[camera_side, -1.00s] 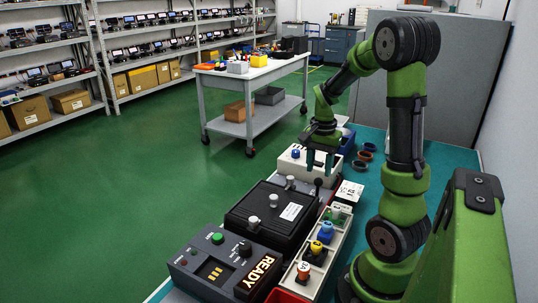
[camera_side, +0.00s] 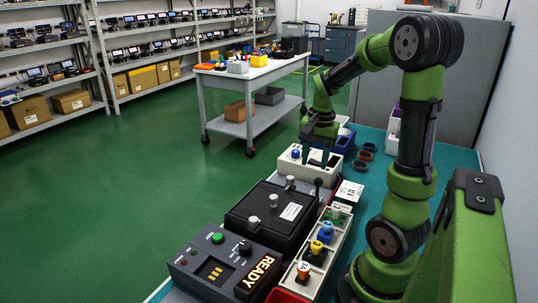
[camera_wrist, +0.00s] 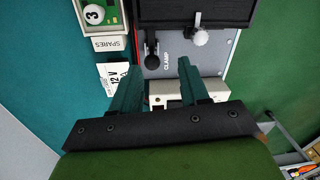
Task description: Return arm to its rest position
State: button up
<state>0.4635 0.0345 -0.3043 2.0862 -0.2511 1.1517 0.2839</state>
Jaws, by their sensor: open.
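My gripper (camera_side: 316,156) is open, with its two dark green fingers apart and pointing down. In the side view it hangs over the white box (camera_side: 293,170) at the far end of the bench equipment. The white box (camera_wrist: 157,99) shows partly behind and between the fingers. My green arm is bent, with its elbow high at the right of the side view.
A black-lidded unit (camera_side: 256,222) stands before the white box. A control box (camera_side: 222,264) has a lit READY display. A SPARES tray (camera_side: 334,240) holds several coloured pieces. Small bowls (camera_side: 361,165) lie on the teal bench. A grey panel (camera_side: 463,100) stands behind my arm.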

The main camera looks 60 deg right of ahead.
jog(key=a+r+n+t, duration=0.2)
jog(key=a+r+n, duration=0.1)
jog(key=a, duration=0.5)
jog(key=a+r+n+t+y, duration=0.1)
jog(key=a+r+n+t, duration=0.1)
jog(key=a+n, duration=0.3)
jog(key=a+r+n+t+y, duration=0.1)
jog(key=a+r+n+t, duration=0.1)
jog(key=a, duration=1)
jog(key=shift+s+r+n+t, duration=0.25)
jog(key=shift+r+n+t, duration=0.05)
jog(key=shift+r+n, duration=0.65)
jog(key=shift+a, duration=0.1)
